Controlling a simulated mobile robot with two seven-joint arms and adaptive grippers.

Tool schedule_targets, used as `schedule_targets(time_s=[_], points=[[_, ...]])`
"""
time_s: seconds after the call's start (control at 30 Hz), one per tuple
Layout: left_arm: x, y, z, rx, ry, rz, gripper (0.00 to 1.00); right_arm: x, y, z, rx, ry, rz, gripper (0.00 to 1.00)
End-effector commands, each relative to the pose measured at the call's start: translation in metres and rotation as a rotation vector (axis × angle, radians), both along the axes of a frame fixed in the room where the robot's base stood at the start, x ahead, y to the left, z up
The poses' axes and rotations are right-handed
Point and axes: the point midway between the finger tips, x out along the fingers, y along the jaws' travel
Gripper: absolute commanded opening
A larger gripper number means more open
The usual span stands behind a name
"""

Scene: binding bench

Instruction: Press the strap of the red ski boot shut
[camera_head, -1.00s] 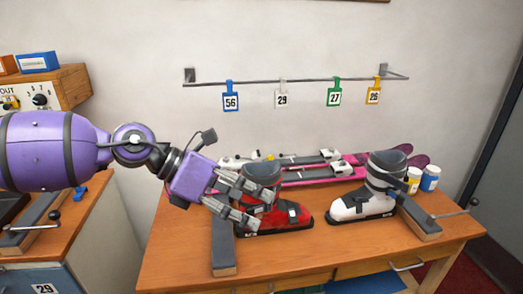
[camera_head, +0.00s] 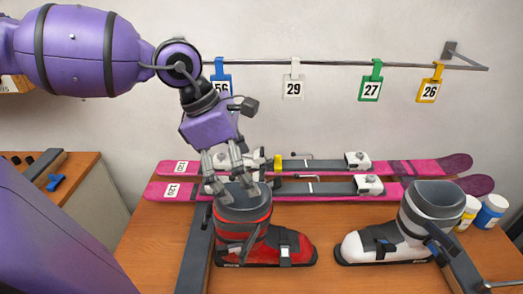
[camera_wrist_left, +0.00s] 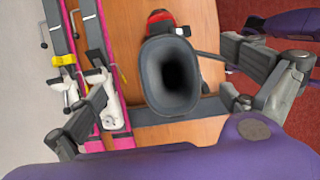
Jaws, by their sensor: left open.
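The red ski boot (camera_head: 262,247) stands upright on the bench, toe to the right, with a dark grey cuff (camera_head: 243,205). A grey strap (camera_head: 232,249) shows low on its near side; a dark strap or lever (camera_wrist_left: 210,56) sticks out sideways from the boot in the left wrist view. I cannot tell exactly how far it stands open. My left gripper (camera_head: 236,186) is open and empty, fingers pointing down at the cuff's top. In the left wrist view the open cuff (camera_wrist_left: 170,75) lies between its spread fingers. Whether they touch it is unclear. My right gripper is out of view.
A white ski boot (camera_head: 385,243) stands to the right. Pink skis (camera_head: 330,188) lie behind the boots. White and blue jars (camera_head: 490,212) stand at the right. A rail (camera_head: 330,63) with numbered tags hangs above. A dark bar (camera_head: 195,255) lies left of the red boot.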

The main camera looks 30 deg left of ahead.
Motion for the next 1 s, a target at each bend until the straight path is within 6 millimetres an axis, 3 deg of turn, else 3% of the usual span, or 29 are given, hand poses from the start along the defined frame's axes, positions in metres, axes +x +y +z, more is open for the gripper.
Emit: schedule_targets(time_s=[0.17, 0.37, 0.6, 0.77, 1.0], points=[[0.002, -0.004, -0.015, 0.0, 0.006, -0.002, 1.0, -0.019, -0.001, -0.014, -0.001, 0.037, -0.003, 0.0], [0.008, -0.014, -0.046, -0.003, 0.01, -0.003, 1.0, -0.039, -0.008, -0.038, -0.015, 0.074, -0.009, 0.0], [0.013, -0.024, -0.07, -0.001, 0.006, -0.001, 1.0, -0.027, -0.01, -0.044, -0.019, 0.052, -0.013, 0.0], [0.015, -0.026, -0.073, -0.001, 0.002, 0.0, 1.0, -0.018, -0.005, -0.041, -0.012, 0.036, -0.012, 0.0], [0.015, -0.026, -0.072, -0.001, -0.001, 0.0, 0.99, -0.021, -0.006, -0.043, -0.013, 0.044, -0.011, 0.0]])
